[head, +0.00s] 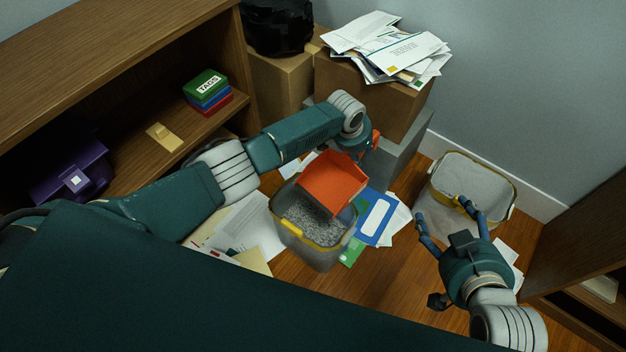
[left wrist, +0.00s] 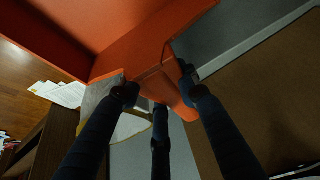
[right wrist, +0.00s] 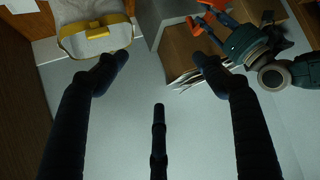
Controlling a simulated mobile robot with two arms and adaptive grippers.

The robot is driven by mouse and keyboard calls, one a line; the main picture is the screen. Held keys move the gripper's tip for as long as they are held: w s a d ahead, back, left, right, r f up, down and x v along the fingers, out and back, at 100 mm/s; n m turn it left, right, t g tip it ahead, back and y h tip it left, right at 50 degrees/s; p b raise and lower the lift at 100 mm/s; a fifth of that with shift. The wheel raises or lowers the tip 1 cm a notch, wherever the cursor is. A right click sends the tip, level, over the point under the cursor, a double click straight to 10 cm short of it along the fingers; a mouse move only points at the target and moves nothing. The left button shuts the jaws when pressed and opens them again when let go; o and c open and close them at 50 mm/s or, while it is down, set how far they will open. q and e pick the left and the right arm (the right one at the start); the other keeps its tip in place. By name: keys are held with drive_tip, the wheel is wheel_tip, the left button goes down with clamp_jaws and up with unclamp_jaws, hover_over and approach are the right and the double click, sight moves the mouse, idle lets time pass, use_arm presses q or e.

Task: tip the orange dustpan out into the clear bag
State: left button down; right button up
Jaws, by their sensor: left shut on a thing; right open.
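The orange dustpan (head: 330,182) is over a grey bin (head: 306,250) with a yellow handle and grey shreds (head: 312,218) inside. My left gripper (head: 368,143) is shut on the dustpan's handle; the left wrist view shows the fingers around the orange handle (left wrist: 165,80). I cannot tell whether the pan holds anything. A second yellow-handled bin (head: 470,185) at the right has a pale, translucent inside that may be the clear bag; it also shows in the right wrist view (right wrist: 92,35). My right gripper (head: 443,208) is open and empty in front of this bin.
Papers (head: 240,232) and a blue folder (head: 376,218) lie around the shreds bin. Cardboard boxes (head: 370,95) with piled envelopes (head: 390,48) stand behind it. A wooden shelf (head: 165,140) is at the left, and another wooden cabinet (head: 585,235) at the right. Some bare floor lies between the bins.

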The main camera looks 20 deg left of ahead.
use_arm(q)
drive_tip(key=shift+w+d+f+b, duration=0.1)
drive_tip(key=shift+b, duration=0.25)
use_arm(e)
drive_tip(key=w+a+r+t, duration=0.1)
drive_tip(key=w+r+t, duration=0.1)
drive_tip(key=r, duration=0.3)
drive_tip(key=shift+w+a+t+y, duration=0.3)
drive_tip(key=shift+w+y, duration=0.1)
drive_tip(key=shift+w, duration=0.3)
use_arm(q)
drive_tip(key=shift+r+p, duration=0.35)
drive_tip(key=shift+r, duration=0.2)
drive_tip(key=shift+r+p, duration=0.9)
drive_tip(key=shift+p, duration=0.05)
wheel_tip(320, 180, up, 3)
drive_tip(key=p, duration=0.2)
drive_tip(key=shift+f+p, duration=0.15)
drive_tip(key=shift+p, duration=0.15)
use_arm(e)
drive_tip(key=s+d+f+g+h, duration=0.1)
drive_tip(key=s+d+f+g, duration=0.2)
drive_tip(key=s, duration=0.6)
drive_tip(key=s+d+f+g+h, duration=0.1)
drive_tip(key=s+d+f+g, duration=0.2)
drive_tip(key=s+f+g, duration=0.4)
drive_tip(key=shift+s+d+f+h, duration=0.15)
drive_tip(key=shift+s+f+h, duration=0.3)
drive_tip(key=shift+s, duration=0.55)
